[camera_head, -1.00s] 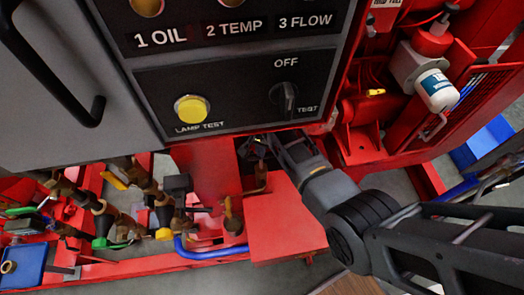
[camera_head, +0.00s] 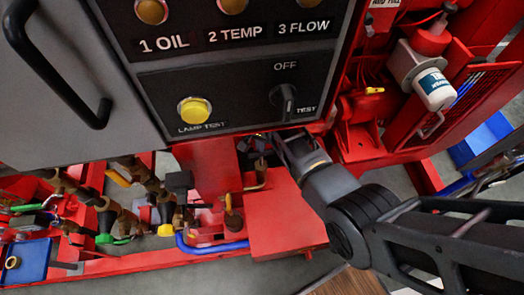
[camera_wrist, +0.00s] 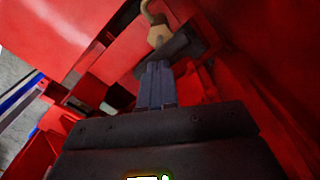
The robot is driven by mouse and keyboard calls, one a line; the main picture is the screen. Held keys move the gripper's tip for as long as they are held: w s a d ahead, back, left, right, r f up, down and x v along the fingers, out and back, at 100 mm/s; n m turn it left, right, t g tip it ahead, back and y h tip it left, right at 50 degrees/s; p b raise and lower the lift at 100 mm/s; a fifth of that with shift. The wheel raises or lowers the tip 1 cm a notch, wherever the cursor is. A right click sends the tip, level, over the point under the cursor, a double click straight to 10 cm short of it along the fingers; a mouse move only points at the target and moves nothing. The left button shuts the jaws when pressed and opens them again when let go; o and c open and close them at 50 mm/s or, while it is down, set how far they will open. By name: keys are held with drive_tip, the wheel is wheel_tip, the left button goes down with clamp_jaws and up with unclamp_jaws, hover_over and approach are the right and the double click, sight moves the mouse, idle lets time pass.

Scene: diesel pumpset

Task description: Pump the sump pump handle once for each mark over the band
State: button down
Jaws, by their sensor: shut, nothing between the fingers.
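My gripper (camera_head: 280,142) is under the lower edge of the dark control panel in the head view, with its tips partly hidden. In the wrist view its two fingers (camera_wrist: 157,66) are shut together with nothing between them. A dark bar (camera_wrist: 182,46) crosses just beyond the fingertips; I cannot tell whether they touch it. A brass hex fitting (camera_wrist: 158,36) with a bent pipe sits past the bar. A brass fitting (camera_head: 260,165) also shows left of my gripper in the head view. I cannot make out for certain which part is the sump pump handle. No band or marks are readable.
The panel has a yellow lamp test button (camera_head: 194,111) and a dark knob (camera_head: 283,96) above my gripper. A red box (camera_head: 285,220) lies below. Valves and a blue pipe (camera_head: 210,247) are at lower left; a white filter (camera_head: 434,89) is at right.

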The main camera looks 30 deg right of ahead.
drive_tip(key=shift+r, duration=0.1)
wheel_tip(320, 180, up, 6)
drive_tip(key=p, duration=0.6)
idle(0.4)
drive_tip(key=s+d+f+n+t, duration=0.25)
drive_tip(key=s+f, duration=0.35)
drive_tip(key=s, duration=0.4)
drive_tip(key=s+d+r+n+t, duration=0.1)
drive_tip(key=s+r+n+t, duration=0.3)
drive_tip(key=s, duration=1)
drive_tip(key=s+a+r+n+t, duration=0.1)
drive_tip(key=s+r, duration=0.4)
drive_tip(key=r, duration=0.5)
drive_tip(key=s+a+r+n+t+b, duration=0.1)
drive_tip(key=s+r+t, duration=0.3)
drive_tip(key=r, duration=0.7)
drive_tip(key=s+a+r+n+t, duration=0.1)
drive_tip(key=s+r+t, duration=0.2)
drive_tip(key=s+r, duration=0.4)
wheel_tip(320, 180, up, 3)
drive_tip(key=shift+s+a+r, duration=0.2)
drive_tip(key=shift+s+a, duration=0.05)
drive_tip(key=shift+s, duration=0.05)
